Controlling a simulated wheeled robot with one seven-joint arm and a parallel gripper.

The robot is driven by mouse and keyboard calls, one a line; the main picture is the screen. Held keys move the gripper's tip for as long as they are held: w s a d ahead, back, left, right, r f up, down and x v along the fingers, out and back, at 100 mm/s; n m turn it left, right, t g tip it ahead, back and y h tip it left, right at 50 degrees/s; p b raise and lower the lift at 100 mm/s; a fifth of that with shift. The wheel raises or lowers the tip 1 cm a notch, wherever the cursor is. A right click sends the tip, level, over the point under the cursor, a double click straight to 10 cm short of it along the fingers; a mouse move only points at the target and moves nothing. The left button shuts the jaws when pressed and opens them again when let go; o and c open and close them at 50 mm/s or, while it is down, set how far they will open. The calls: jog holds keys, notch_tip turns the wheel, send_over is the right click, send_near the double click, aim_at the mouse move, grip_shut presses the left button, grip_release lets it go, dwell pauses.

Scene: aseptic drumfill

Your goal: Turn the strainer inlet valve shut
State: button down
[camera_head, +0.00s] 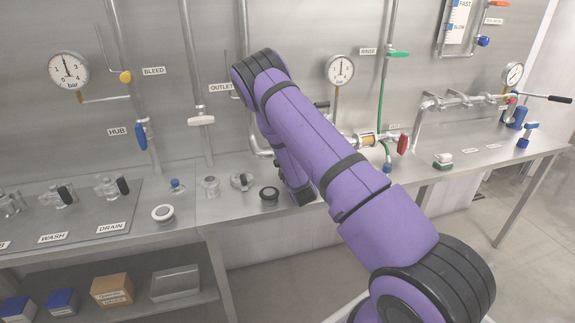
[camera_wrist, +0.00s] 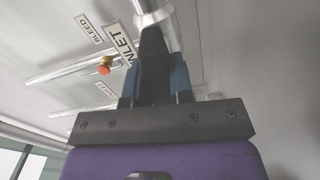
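A pipe (camera_wrist: 148,18) with a tag reading "...NLET" (camera_wrist: 122,44) is close ahead in the wrist view. A dark lever handle (camera_wrist: 154,50) stands upright in front of it. My gripper (camera_wrist: 155,80) has one blue finger on each side of this handle, and the handle fills the gap, so it looks shut on it. In the head view my arm hides the gripper and most of this valve. An amber strainer body (camera_head: 367,140) shows right of my arm, with a red-handled valve (camera_head: 402,144) at its right end.
The steel bench (camera_head: 240,212) runs below, with a black-topped knob (camera_head: 269,195) near my arm. Pressure gauges (camera_head: 340,70) and an orange-red knob (camera_wrist: 105,65) are near the pipes. A green-handled valve (camera_head: 398,55) is at upper right.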

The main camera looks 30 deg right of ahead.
jog(key=shift+m, duration=0.7)
jog(key=c, duration=1)
grip_release()
jog(key=v, duration=1)
jog(key=shift+s+a, duration=0.1)
jog(key=shift+s, duration=0.3)
